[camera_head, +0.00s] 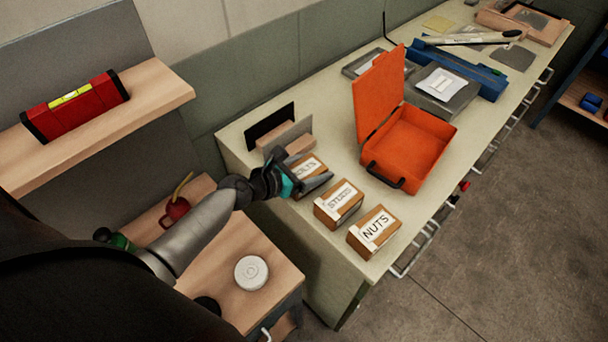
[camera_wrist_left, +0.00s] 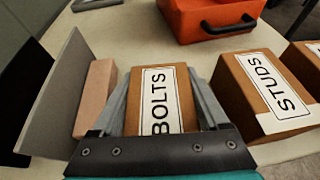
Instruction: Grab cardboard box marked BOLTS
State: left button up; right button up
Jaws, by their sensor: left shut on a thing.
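The cardboard box marked BOLTS (camera_wrist_left: 158,98) stands on the bench, its white label facing up in the left wrist view. In the head view the same box (camera_head: 309,167) is partly hidden by my left gripper (camera_head: 314,182). My left gripper also shows in the left wrist view (camera_wrist_left: 163,100), with one finger along each side of the box. It is shut on the BOLTS box. My right gripper is in neither view.
The STUDS box (camera_head: 338,203) stands close to the right, then the NUTS box (camera_head: 374,232). An open orange case (camera_head: 415,140) lies behind them. Upright plates (camera_head: 270,125) stand at the bench's left end. A round white container (camera_head: 251,272) sits on the lower wooden top.

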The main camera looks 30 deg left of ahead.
pick_arm(q)
grip_shut()
jog(key=shift+r, duration=0.1)
